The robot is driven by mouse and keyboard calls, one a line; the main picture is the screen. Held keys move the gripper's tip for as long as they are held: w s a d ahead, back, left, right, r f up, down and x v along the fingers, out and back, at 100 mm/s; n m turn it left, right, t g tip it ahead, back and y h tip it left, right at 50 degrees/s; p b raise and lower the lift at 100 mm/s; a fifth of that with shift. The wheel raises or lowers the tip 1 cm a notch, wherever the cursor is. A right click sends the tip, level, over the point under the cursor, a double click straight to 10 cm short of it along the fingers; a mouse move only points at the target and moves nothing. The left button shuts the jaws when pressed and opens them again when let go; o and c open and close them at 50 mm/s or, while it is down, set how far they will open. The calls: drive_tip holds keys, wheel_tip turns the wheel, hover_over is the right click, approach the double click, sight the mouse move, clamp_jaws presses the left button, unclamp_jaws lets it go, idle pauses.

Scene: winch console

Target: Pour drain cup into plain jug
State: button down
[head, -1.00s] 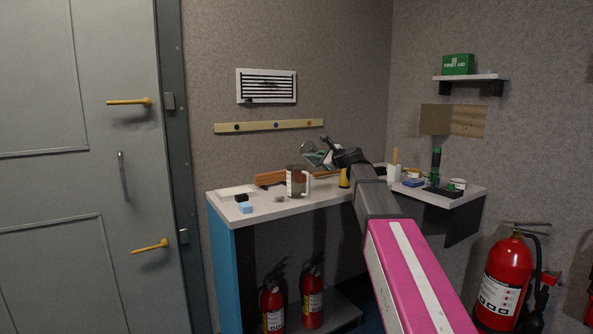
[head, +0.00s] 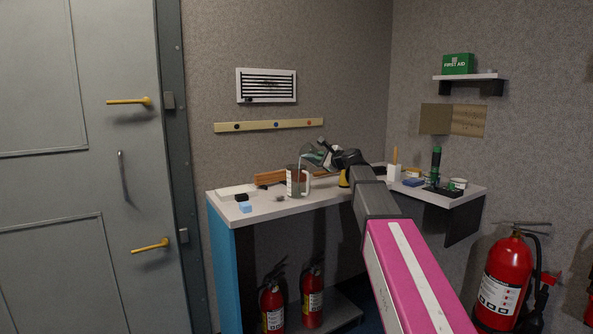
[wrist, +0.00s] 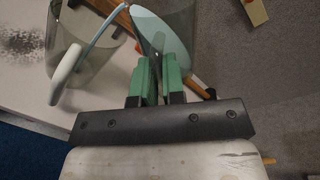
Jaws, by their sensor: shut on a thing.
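The plain jug (head: 292,184) is a clear, greyish vessel with a white handle on its right side. It stands upright on the counter and also shows at the upper left of the wrist view (wrist: 96,48). My gripper (head: 327,158) is shut on the drain cup (head: 311,157), a clear cup holding pale teal liquid. The cup is tilted strongly to the left, above and beside the jug's mouth. In the wrist view the cup (wrist: 178,14) sits beyond my green fingertips (wrist: 157,70). A thin pale teal stream appears to run from the cup's lip towards the jug.
The counter (head: 262,212) carries a blue block (head: 245,208), a black block (head: 241,197) and brown wooden pieces (head: 268,177) near the jug. A yellow-and-black item (head: 344,178) stands by my wrist. Several small items lie on the right wing.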

drive_tip(key=shift+r+n+t+p, duration=0.35)
drive_tip(key=shift+n+t, duration=0.15)
drive_tip(key=shift+n, duration=0.2)
idle(2.2)
drive_tip(key=shift+s+a+f+n+t+b, duration=0.15)
drive_tip(key=shift+f+n+t+b, duration=0.2)
drive_tip(key=shift+n+b, duration=0.25)
idle(2.2)
drive_tip(key=shift+s+a+r+n, duration=0.35)
drive_tip(key=shift+a+n, duration=0.2)
drive_tip(key=shift+n, duration=0.25)
idle(1.5)
